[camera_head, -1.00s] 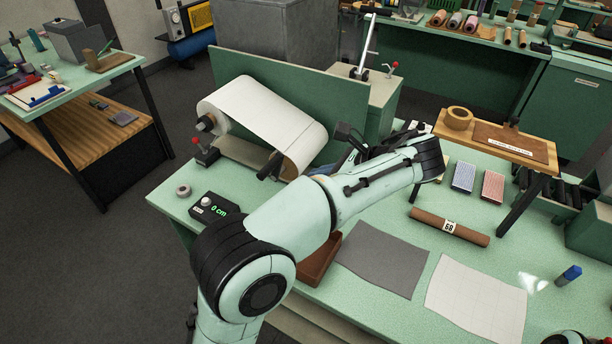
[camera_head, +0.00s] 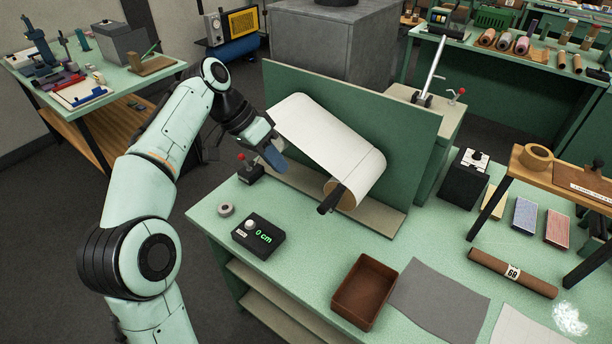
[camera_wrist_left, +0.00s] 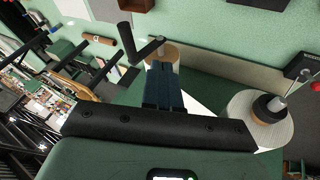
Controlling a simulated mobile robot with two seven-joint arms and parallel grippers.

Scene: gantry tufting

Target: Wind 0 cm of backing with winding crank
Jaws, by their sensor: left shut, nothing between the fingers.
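A white sheet of backing (camera_head: 325,142) runs between two rolls in front of a green panel. The winding crank (camera_head: 331,197), with a black handle, sits at the end of the lower right roll. It also shows in the left wrist view (camera_wrist_left: 149,50) as a bent black rod beside a wooden core. My left gripper (camera_head: 275,158) is at the upper left roll, which it mostly hides in the head view. In the left wrist view its dark fingers (camera_wrist_left: 163,86) are together and empty, apart from the crank. The counter (camera_head: 259,236) reads 0 cm. My right gripper is out of view.
A brown tray (camera_head: 365,291) and a grey sheet (camera_head: 437,300) lie in front. A black box (camera_head: 465,180) and wooden stand (camera_head: 560,184) are to the right.

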